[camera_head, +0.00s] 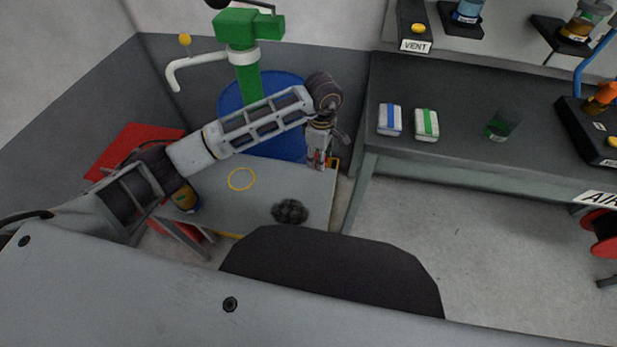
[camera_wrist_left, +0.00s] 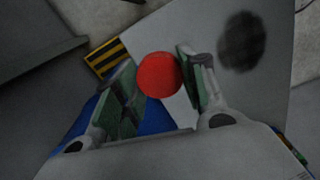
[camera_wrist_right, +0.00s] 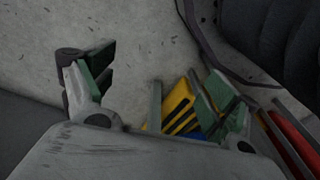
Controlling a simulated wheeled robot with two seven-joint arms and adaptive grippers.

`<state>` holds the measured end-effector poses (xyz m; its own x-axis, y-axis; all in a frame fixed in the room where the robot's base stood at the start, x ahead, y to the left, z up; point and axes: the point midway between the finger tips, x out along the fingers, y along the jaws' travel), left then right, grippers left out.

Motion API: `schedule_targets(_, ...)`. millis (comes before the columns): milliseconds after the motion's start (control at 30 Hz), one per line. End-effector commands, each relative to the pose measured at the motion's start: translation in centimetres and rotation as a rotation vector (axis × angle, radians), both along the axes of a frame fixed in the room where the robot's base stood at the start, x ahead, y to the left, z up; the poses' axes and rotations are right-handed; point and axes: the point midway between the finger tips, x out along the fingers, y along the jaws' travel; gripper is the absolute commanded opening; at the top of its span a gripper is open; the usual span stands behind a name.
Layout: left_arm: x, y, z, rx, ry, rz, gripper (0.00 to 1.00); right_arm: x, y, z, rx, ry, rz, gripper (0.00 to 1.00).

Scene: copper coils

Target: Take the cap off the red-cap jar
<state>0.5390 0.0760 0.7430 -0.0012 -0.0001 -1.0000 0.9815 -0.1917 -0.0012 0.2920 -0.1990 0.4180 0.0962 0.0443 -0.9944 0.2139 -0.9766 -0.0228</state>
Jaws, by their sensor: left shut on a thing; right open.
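My left gripper (camera_head: 318,160) is over the right end of the small grey table (camera_head: 215,165). In the left wrist view, a round red cap (camera_wrist_left: 159,75) lies between the fingers of this gripper (camera_wrist_left: 155,80), which is shut on it. Whatever is below the cap is hidden, so I cannot tell whether a jar is under it. A brown jar with a blue label (camera_head: 187,199) stands at the table's left, partly behind my left arm; its top is not clear. My right gripper (camera_wrist_right: 150,85) is open and empty over the floor, and shows only in its own wrist view.
A yellow ring (camera_head: 241,180) and a dark patch (camera_head: 290,211) mark the tabletop. A blue barrel (camera_head: 285,95) and green pump (camera_head: 248,55) stand behind. A dark bench (camera_head: 460,105) holds two packets and a green cup (camera_head: 503,125). The floor between is clear.

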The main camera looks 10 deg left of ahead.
Motion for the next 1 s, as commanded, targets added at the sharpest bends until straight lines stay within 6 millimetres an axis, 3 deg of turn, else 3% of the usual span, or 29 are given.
schedule_targets(1000, 0.4, 1.6, 0.8, 0.000, -0.001, 0.836, 0.13, -0.3, -0.1, -1.4, 0.000, -0.011, -0.003, 0.87)
